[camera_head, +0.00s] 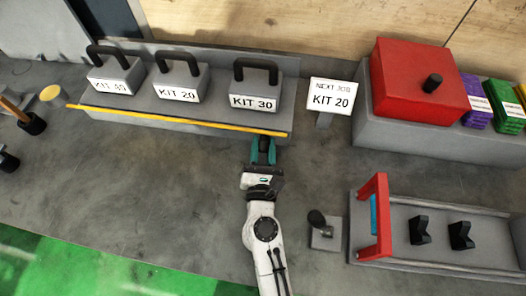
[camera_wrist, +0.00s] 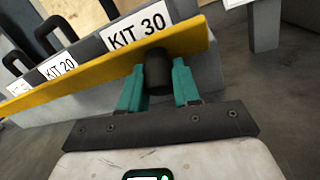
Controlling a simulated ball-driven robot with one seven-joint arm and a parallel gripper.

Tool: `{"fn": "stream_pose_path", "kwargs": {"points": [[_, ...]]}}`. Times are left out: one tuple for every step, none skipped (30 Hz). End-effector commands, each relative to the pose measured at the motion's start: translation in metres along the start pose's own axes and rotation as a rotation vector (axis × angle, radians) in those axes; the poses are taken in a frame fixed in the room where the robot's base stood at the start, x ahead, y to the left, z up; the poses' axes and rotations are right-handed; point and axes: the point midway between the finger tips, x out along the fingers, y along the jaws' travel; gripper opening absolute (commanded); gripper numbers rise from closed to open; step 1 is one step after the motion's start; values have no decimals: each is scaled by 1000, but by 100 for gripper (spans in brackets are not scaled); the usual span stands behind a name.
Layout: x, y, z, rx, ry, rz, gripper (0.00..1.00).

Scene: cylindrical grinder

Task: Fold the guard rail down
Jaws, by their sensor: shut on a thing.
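The guard rail is a long yellow bar (camera_head: 180,120) along the front of the grey kit shelf. In the wrist view the yellow bar (camera_wrist: 95,77) crosses in front of the kit blocks, with a dark round knob (camera_wrist: 157,72) near its right end. My gripper (camera_head: 264,150) is at the rail's right end. In the wrist view my gripper (camera_wrist: 159,82) has its two teal fingers on either side of the knob, shut on it. The knob is mostly hidden by the gripper in the head view.
Kit blocks marked KIT 20 (camera_head: 178,83) and KIT 30 (camera_head: 255,86) stand behind the rail, with another at left. A sign (camera_head: 330,97) reads KIT 20. A red box (camera_head: 415,85) and a red-framed tray (camera_head: 395,240) stand at right. Grey surface before the rail is clear.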

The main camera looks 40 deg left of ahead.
Motion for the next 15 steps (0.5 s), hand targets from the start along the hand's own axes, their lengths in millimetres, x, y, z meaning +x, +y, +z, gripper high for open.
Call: {"fn": "stream_pose_path", "kwargs": {"points": [[0,-3,-8,-1,-12,0,2],[0,-3,-8,-2,-19,1,2],[0,-3,-8,-3,-27,4,2],[0,-3,-8,-4,-33,5,2],[0,-2,-7,-5,-37,6,2],[0,-2,-7,-5,-44,7,2],[0,-2,-6,-5,-48,8,2],[0,-2,-6,-6,-51,9,2],[0,-2,-5,-6,-54,9,2],[0,-2,-5,-6,-56,9,2],[0,-2,-4,-6,-57,10,2],[0,-2,-4,-6,-58,10,2],[0,-2,-3,-6,-58,10,2],[0,-2,-3,-6,-58,10,2],[0,-2,-3,-6,-58,10,2]]}}
